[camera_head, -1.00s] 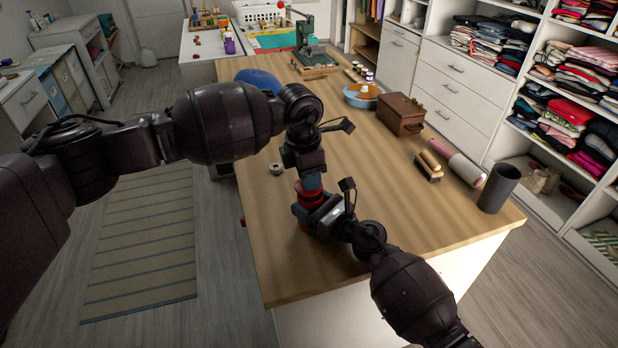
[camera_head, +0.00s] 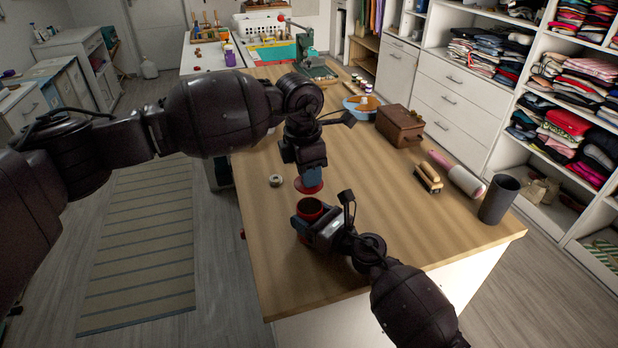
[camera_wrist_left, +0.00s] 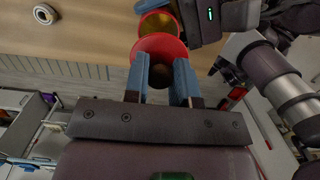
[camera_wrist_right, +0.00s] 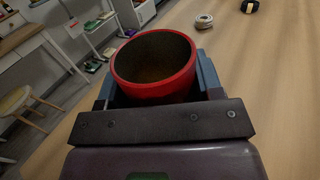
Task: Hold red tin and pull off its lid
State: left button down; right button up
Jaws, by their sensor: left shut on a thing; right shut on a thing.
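The red tin (camera_head: 308,205) stands on the wooden table near its front left edge, with its top open and a dark inside. My right gripper (camera_head: 312,226) is shut around the tin's body; the right wrist view shows the open red tin (camera_wrist_right: 155,70) between the fingers. The red lid (camera_head: 309,186) is off the tin and above it, apart from the rim. My left gripper (camera_head: 312,173) is shut on the lid from above. In the left wrist view the lid (camera_wrist_left: 160,45) is between the blue fingers, with the tin (camera_wrist_left: 158,22) beyond it.
A small round tape roll (camera_head: 276,181) lies left of the lid. The middle of the table is clear.

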jog(key=o, duration=1.4)
jog(key=shift+c, duration=0.2)
